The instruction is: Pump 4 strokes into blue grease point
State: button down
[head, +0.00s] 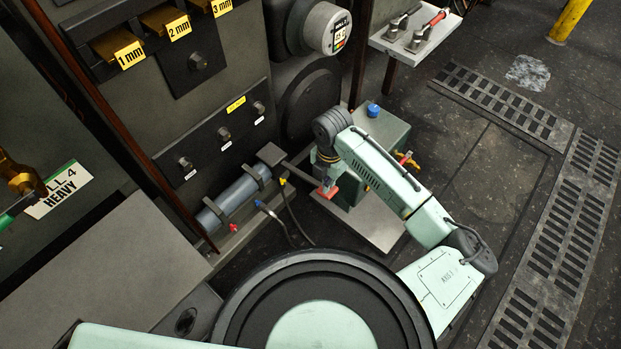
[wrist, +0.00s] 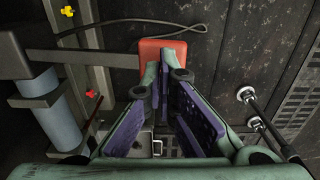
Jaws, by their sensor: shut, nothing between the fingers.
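A grey-blue pump cylinder (head: 236,196) lies along the foot of the machine, with a flat grey lever (head: 300,170) ending in a red handle pad (head: 327,191). In the wrist view the red pad (wrist: 176,51) is just beyond my fingertips (wrist: 166,76). My gripper (head: 326,180) is shut and empty, above or touching the pad; contact is unclear. The yellow (wrist: 67,11) and red (wrist: 91,95) ones also show in the wrist view.
Several knobs (head: 224,134) sit on the machine's panel above the cylinder. A grey-green box (head: 385,135) with a blue cap (head: 373,110) stands behind my arm. A tool shelf (head: 415,38) is at the top. Dark floor with grates (head: 560,240) is clear at right.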

jog(key=shift+f+b, duration=2.5)
jog(key=shift+f, duration=1.2)
jog(key=shift+r+p, duration=3.3)
jog(key=shift+r, duration=1.1)
jog(key=shift+f, duration=0.1)
jog(key=shift+f+b, duration=3.1)
jog(key=shift+f, duration=1.1)
notch_tip(320, 180, up, 9)
jog(key=p, duration=0.6)
jog(key=shift+f+p, duration=0.15)
jog(key=shift+p, duration=0.15)
jog(key=shift+f, duration=0.1)
